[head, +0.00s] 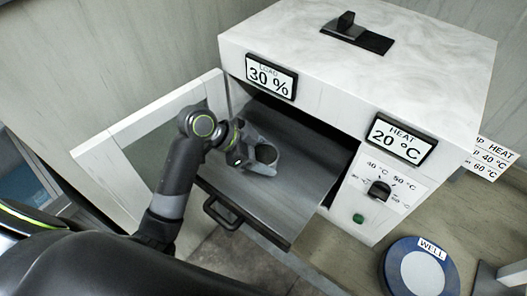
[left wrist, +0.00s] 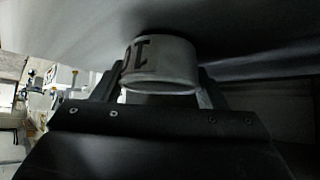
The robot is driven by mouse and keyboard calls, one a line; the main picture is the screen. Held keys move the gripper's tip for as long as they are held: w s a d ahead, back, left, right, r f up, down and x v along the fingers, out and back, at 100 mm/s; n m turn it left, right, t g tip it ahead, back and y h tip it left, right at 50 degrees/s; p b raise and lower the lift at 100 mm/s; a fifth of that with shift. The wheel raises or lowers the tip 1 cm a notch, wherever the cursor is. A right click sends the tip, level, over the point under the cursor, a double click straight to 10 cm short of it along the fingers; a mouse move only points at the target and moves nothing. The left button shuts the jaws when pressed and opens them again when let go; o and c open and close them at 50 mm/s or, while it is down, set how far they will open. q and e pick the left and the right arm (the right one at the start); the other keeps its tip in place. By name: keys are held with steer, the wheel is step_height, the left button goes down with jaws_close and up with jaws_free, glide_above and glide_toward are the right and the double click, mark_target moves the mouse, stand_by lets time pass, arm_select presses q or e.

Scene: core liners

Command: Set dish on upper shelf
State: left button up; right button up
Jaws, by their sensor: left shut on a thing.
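My left gripper (head: 262,153) is shut on a small pale round dish (head: 266,155), with a finger on either side of it. The dish also shows in the left wrist view (left wrist: 160,66), with dark printed characters on its wall. It is over the pulled-out grey shelf (head: 290,185) with a black handle, in front of the oven's opening. The dish looks very close to the shelf surface; I cannot tell whether it touches. Only one shelf shows clearly, and the inside of the oven is dark. My right gripper is not in view.
The white oven (head: 420,60) has display plates, a knob (head: 379,190) and a green button (head: 358,218). Its framed door (head: 92,160) stands open at the left, near my left arm. A blue round item labelled WELL (head: 397,268) lies on the bench at the lower right.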

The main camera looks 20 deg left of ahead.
arm_select(q)
steer(key=shift+f, duration=0.1)
steer(key=o, duration=1.1)
steer(key=shift+o, duration=0.2)
steer(key=shift+r, duration=0.2)
steer(key=v, duration=1.2)
steer(key=shift+f, duration=0.1)
